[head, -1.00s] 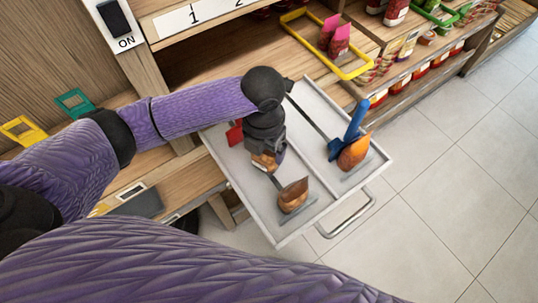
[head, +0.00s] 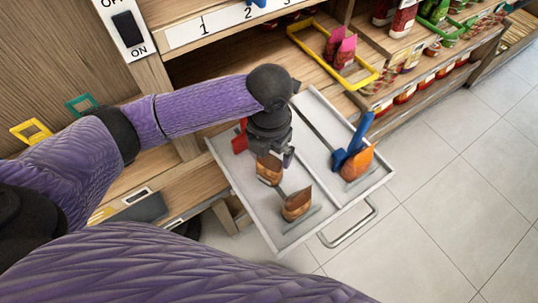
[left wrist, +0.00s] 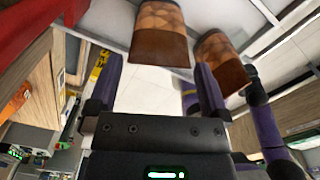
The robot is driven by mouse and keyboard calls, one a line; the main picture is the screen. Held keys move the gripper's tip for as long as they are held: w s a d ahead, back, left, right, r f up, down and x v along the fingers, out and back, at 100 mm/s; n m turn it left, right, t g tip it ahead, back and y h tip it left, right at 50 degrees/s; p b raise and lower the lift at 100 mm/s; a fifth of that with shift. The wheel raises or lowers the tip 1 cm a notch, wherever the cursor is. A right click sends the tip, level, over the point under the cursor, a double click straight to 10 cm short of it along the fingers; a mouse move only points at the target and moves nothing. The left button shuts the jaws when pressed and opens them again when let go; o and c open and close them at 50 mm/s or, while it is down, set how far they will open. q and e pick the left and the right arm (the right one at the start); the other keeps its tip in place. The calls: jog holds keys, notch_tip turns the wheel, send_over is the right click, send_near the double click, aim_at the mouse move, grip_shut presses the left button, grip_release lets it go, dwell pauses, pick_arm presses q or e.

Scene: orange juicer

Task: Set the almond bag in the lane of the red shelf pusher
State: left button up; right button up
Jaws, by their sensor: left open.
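The white pull-out shelf (head: 322,213) has two lanes. The red shelf pusher (head: 240,137) stands at the back of the left lane; red also shows at the top left of the left wrist view (left wrist: 28,25). A brown almond bag (head: 269,170) stands in this lane, in front of the red pusher. A second brown bag (head: 297,204) stands ahead of it. My left gripper (head: 276,152) is open, above the nearer bag; in the left wrist view this bag (left wrist: 160,42) lies beyond the parted fingertips. Its top is partly hidden in the head view. My right gripper is not in view.
The right lane holds a blue pusher (head: 352,147) and an orange bag (head: 358,163). A metal handle (head: 350,226) sticks out at the shelf's front. A wooden shelf with a yellow frame (head: 335,52) stands behind. Tiled floor on the right is clear.

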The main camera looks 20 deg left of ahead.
pick_arm(q)
notch_tip(320, 180, up, 7)
jog(key=shift+f+p, duration=0.1)
jog(key=shift+p, duration=0.6)
